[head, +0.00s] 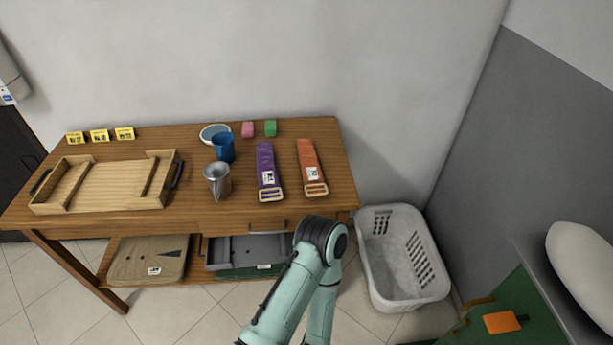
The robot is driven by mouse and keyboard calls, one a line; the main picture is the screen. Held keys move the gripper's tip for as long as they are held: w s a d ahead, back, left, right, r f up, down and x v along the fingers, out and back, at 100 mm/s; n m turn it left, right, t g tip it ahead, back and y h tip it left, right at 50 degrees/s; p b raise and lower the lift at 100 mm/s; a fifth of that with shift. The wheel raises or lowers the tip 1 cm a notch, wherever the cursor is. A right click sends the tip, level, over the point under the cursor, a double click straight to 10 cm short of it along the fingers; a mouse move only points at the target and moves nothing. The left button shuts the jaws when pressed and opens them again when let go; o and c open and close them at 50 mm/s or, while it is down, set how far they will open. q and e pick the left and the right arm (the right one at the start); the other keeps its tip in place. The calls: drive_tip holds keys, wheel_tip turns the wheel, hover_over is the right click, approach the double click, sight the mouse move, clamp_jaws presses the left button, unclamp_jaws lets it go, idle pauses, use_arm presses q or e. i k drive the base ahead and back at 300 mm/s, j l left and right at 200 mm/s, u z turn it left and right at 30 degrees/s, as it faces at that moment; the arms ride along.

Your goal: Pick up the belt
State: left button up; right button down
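Two flat belts with buckles and white tags lie on the wooden table (200,213). The purple belt (265,162) lies right of the middle. The orange belt (308,160) lies to its right, near the table's right end. Both lie lengthwise from back to front, with their buckles toward the front edge. One of my arms reaches up from the bottom middle, its bent joint just in front of the table's right part. Neither gripper shows, and nothing visible touches the belts.

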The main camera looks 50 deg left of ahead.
sight(270, 190)
drive_tip(key=u, duration=2.15)
drive_tip(key=i+j+z, duration=0.2)
